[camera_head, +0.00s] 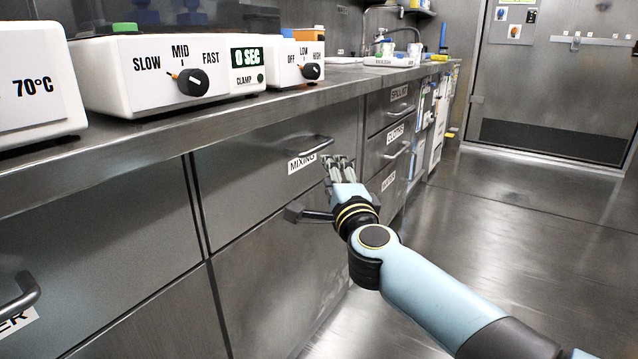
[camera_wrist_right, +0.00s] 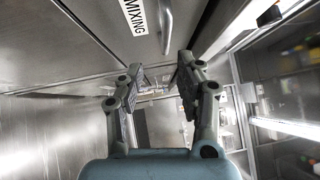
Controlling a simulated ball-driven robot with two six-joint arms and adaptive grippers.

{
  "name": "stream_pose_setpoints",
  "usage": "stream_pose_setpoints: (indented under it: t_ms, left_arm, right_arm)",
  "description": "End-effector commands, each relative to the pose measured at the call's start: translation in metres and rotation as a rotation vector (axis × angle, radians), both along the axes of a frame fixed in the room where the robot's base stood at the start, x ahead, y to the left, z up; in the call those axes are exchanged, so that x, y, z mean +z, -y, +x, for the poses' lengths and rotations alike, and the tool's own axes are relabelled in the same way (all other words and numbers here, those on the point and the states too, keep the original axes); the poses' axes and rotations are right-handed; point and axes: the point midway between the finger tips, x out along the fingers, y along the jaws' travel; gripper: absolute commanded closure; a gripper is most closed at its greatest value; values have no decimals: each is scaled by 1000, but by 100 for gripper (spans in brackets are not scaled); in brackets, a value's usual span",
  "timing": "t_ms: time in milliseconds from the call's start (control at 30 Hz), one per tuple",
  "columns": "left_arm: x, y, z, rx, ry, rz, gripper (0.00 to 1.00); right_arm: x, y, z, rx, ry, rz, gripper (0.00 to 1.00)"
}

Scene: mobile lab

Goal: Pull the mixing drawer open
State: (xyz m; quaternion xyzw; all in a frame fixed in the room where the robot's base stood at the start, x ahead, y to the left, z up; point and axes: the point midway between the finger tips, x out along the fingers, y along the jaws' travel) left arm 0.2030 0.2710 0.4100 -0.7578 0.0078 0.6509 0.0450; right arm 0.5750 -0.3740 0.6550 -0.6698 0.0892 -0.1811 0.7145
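The mixing drawer (camera_head: 245,172) is in the counter front in the head view, its face flush with the cabinet. Its white MIXING label (camera_head: 301,163) sits below its bar handle (camera_head: 308,143). My right gripper (camera_head: 339,160) is just to the right of the handle's right end and a little lower. In the right wrist view the gripper (camera_wrist_right: 160,78) has its two fingers spread with nothing between them. There the handle (camera_wrist_right: 167,20) and the label (camera_wrist_right: 134,15) show at the top, beyond the fingertips. My left gripper is not in view.
The floor (camera_head: 500,200) on the right is clear.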

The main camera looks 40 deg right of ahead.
Motion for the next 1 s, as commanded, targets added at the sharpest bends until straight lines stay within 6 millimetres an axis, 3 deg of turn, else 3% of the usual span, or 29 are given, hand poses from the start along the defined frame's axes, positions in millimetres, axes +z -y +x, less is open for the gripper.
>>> stream_pose_setpoints:
  t_ms: [167,600,800,1000]
  left_arm:
    - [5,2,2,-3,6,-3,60]
    - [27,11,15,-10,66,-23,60]
    - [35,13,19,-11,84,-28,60]
    - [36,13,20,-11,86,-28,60]
  right_arm:
    - [7,6,12,-6,33,41,64]
    - [15,37,85,-6,29,39,64]
    - [18,43,99,-5,28,38,64]
    - [20,43,100,-5,29,38,64]
